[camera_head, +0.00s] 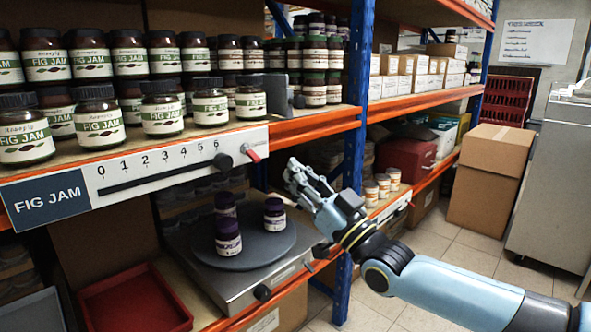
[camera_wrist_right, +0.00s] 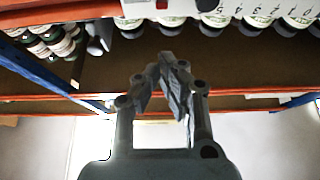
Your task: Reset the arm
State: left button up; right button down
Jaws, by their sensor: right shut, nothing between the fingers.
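My right gripper (camera_head: 299,178) is shut and empty in the head view, in front of the orange shelf beam and to the right of the red-tipped lever (camera_head: 252,153). It stands apart from the shelf and the jars. In the right wrist view its fingers (camera_wrist_right: 172,62) come together with nothing between them. My right arm reaches in from the lower right. My left gripper does not show in either view.
Fig jam jars (camera_head: 163,110) fill the upper shelf behind a numbered slider panel (camera_head: 160,168). Below, three purple-lidded jars stand on a round grey plate (camera_head: 262,247). A red tray (camera_head: 133,301) is at lower left. A blue post (camera_head: 354,110) rises behind my gripper. Cardboard boxes (camera_head: 490,180) stand right.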

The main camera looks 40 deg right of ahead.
dwell(0.3)
jog(key=s+f+m+g+h, duration=0.1)
jog(key=s+f+g, duration=0.35)
jog(key=f, duration=0.85)
jog(key=s+a+f+g+h, duration=0.1)
jog(key=s+f+g, duration=0.3)
jog(key=f, duration=0.9)
jog(key=s+f+m+g+h, duration=0.15)
jog(key=s+f, duration=0.35)
jog(key=f, duration=0.8)
jog(key=s+a+f+g, duration=0.1)
jog(key=s+f+g, duration=0.3)
jog(key=s, duration=0.7)
jog(key=s+a+f+n+g, duration=0.1)
jog(key=s+f+g, duration=0.3)
jog(key=s+f, duration=0.4)
jog(key=s+a+f+n+g+y, duration=0.1)
jog(key=s+a+f+g, duration=0.2)
jog(key=s, duration=1.2)
notch_tip(320, 180, down, 4)
jog(key=shift+a+f+g, duration=0.1)
jog(key=shift+a+g, duration=0.05)
jog(key=shift+g, duration=0.85)
jog(key=shift+s, duration=0.1)
